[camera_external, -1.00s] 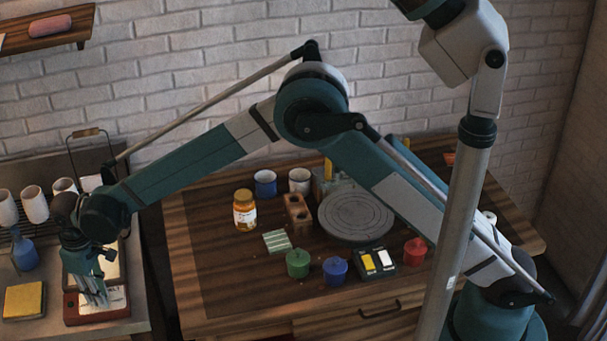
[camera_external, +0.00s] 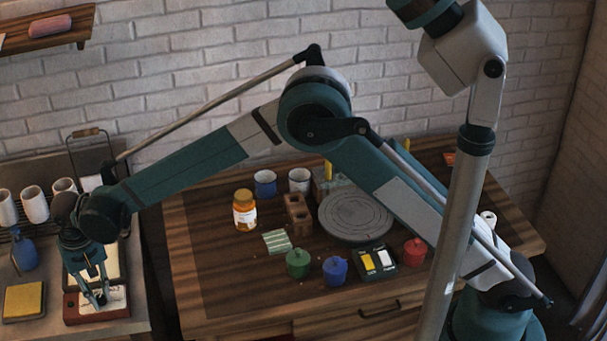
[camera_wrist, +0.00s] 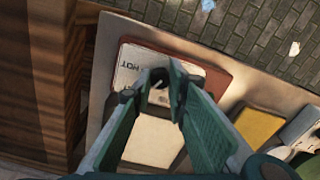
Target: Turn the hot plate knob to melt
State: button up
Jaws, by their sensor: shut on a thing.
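The hot plate has a red-brown base with a pale control panel (camera_external: 117,297) at the front of the left counter, and a pale heating surface behind it. In the wrist view the panel (camera_wrist: 132,66) shows printed lettering, with "HOT" readable upside down. My gripper (camera_external: 99,303) reaches down over the panel. In the wrist view my gripper (camera_wrist: 161,80) has its fingertips close together on the small dark knob (camera_wrist: 158,84). The fingers hide most of the knob, so its setting cannot be read.
A yellow sponge-like block (camera_external: 24,299) lies left of the hot plate. A blue bottle (camera_external: 25,255) and several white cups (camera_external: 35,205) stand behind it. The wooden table (camera_external: 205,280) to the right holds jars, pots and a round turntable (camera_external: 355,214).

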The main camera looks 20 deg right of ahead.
aim_at(100, 297)
jog(key=shift+m, duration=0.3)
jog(key=o, duration=0.9)
jog(key=shift+r, duration=0.1)
notch_tip(100, 297, up, 12)
dwell(0.5)
dwell(0.6)
